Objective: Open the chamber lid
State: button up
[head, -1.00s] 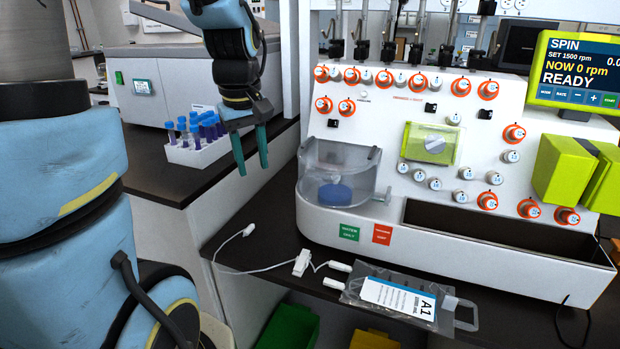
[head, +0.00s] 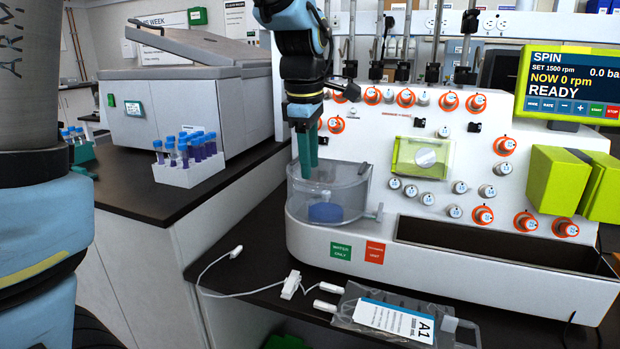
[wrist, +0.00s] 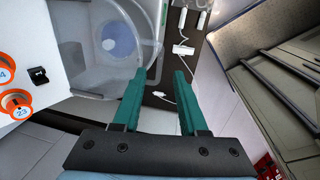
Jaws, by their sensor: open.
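The chamber is a clear round bowl (head: 300,205) at the left front corner of the white cell processor (head: 440,180), with a blue disc (head: 325,212) inside. Its clear lid (head: 345,180) appears to lie over the top, with a small tab (head: 374,212) at the front right. My gripper (head: 307,176) points down at the back left of the chamber, its teal fingers overlapping the rim in the head view. In the wrist view, my gripper (wrist: 160,75) is open and empty, and the chamber (wrist: 90,70) lies to the left of the fingers. I cannot tell whether a finger touches it.
A white rack of blue-capped tubes (head: 185,172) stands on the left bench. A bag labelled A1 (head: 395,318) and white tubing (head: 215,293) lie on the dark counter in front. A green display (head: 570,82) stands at the right.

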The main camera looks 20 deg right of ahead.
aim_at(311, 191)
jog(key=shift+w+d+f, duration=0.15)
jog(key=shift+f, duration=1.05)
jog(key=shift+w+d+f, duration=0.15)
jog(key=shift+f, duration=1)
grip_shut()
